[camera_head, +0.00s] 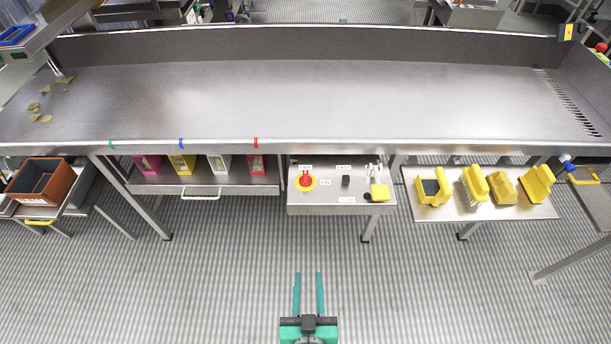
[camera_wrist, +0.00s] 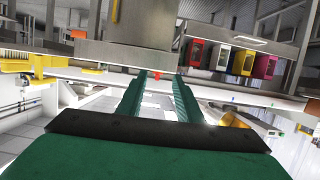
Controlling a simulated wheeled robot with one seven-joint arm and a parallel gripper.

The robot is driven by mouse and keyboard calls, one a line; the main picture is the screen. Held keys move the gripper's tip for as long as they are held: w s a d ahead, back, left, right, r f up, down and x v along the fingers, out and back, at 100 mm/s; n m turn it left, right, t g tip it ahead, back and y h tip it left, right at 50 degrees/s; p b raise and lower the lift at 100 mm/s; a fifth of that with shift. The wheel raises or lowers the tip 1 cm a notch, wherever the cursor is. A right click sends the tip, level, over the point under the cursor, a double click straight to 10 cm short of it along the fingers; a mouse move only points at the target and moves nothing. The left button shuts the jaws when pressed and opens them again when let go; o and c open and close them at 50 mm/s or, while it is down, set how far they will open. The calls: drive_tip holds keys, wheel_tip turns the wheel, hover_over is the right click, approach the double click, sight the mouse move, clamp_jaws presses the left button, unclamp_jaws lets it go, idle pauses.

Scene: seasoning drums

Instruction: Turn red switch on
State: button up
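In the wrist view, a small red spot shows between the fingertips, probably the switch, but I cannot tell for sure.
A black knob (camera_head: 346,181) and a yellow piece (camera_head: 380,192) are also on the panel. A shelf (camera_head: 240,190) with several coloured boxes is to the left. A side table (camera_head: 490,213) with yellow tools is to the right. The striped floor before the panel is clear.

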drive_tip(key=w+r, duration=0.1)
drive_tip(key=w, duration=1.1)
drive_tip(key=g, duration=0.1)
approach(305, 177)
drive_tip(key=x, duration=1)
drive_tip(key=shift+w+f, duration=0.2)
drive_tip(key=shift+w, duration=0.15)
drive_tip(key=shift+d, duration=0.1)
clamp_jaws()
